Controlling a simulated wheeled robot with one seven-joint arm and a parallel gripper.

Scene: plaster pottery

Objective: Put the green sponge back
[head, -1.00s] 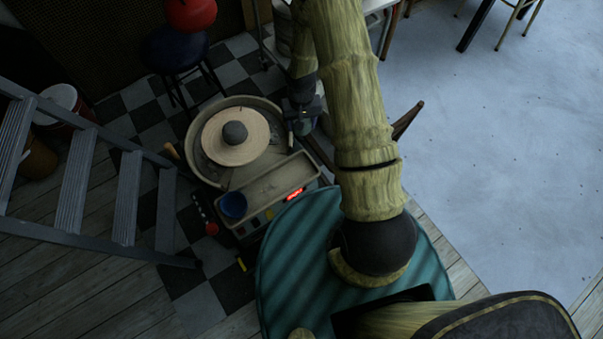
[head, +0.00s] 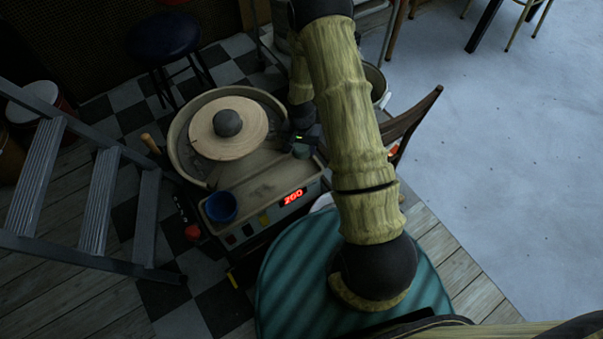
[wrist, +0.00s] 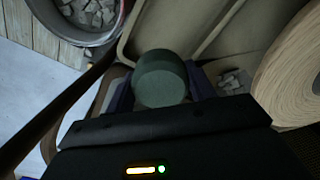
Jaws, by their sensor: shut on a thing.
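The green sponge (wrist: 160,78) is a round, dull green block. In the wrist view it sits between the two dark fingers of my gripper (wrist: 160,90), which is shut on it. In the head view my gripper (head: 304,140) is at the right side of the pottery wheel (head: 176,150), with the sponge (head: 302,151) showing small and dark at its tip. The sponge appears over the right end of the wheel's tray (head: 262,188). I cannot tell whether it touches the tray.
A wooden disc (head: 205,145) with a dark ball (head: 228,122) is on the wheel. A blue cup (head: 220,207) stands on the tray's left part. A bucket of grey chunks (wrist: 92,12) and a wooden chair (head: 412,122) are close by. A ladder (head: 100,200) stands left.

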